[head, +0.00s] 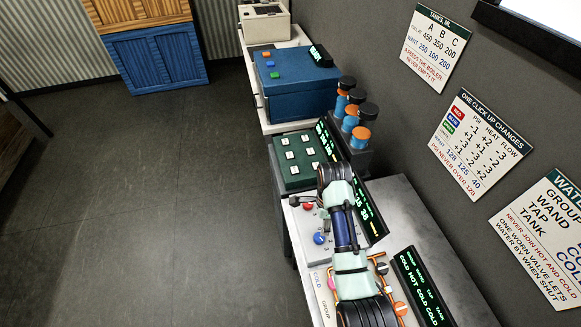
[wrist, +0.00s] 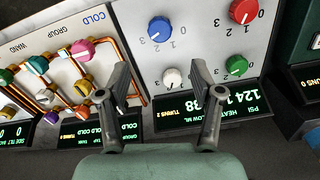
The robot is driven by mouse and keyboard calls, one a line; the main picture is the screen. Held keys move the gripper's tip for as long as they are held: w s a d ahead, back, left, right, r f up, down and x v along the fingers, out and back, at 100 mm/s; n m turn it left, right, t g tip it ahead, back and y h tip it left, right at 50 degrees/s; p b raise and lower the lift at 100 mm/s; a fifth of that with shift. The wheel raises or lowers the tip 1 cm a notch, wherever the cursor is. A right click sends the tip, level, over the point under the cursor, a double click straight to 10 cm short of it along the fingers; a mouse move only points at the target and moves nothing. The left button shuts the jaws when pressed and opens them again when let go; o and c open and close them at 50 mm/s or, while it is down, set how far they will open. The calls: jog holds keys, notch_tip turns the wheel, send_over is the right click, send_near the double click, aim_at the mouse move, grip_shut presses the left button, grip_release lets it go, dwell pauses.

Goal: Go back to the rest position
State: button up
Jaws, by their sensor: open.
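My gripper (wrist: 160,78) is open and empty in the wrist view, its two dark fingers spread apart. It hangs over a light control panel (wrist: 213,50) with a blue knob (wrist: 160,29), a red knob (wrist: 243,11), a white knob (wrist: 172,77) and a green knob (wrist: 236,65). No contact with a knob is visible. In the head view my mint-green arm stretches over the bench, and I cannot make out the fingers there. The same panel's red knob (head: 308,206) and blue knob (head: 319,238) show left of the arm. No rest position is marked in view.
A copper-pipe panel (wrist: 68,75) with coloured valves lies beside the knob panel. Lit displays (head: 422,287) stand along the bench (head: 400,205). A green button box (head: 293,175), blue-orange canisters (head: 352,118) and a blue box (head: 297,95) stand farther back. The floor at left is clear.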

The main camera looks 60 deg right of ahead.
jog(key=w+a+r+n+t+h+p, duration=0.1)
jog(key=w+a+r+n+t+p, duration=0.15)
jog(key=w+a+r+n, duration=0.55)
jog(key=w+a+r+n+t+h+p, duration=0.15)
jog(key=w+a+r+n+t, duration=0.3)
jog(key=a, duration=0.65)
jog(key=s+a+r+n+t+y+p, duration=0.1)
jog(key=a+r+n+t, duration=0.2)
jog(key=a+r+n, duration=0.5)
jog(key=s+a+r+n+t+y+p, duration=0.1)
jog(key=s+a+r+n+t, duration=0.1)
jog(key=a+r+n, duration=0.6)
jog(key=a, duration=0.4)
jog(key=shift+s+a+r+t, duration=0.15)
jog(key=shift+a+r+t, duration=0.25)
jog(key=shift+y, duration=0.25)
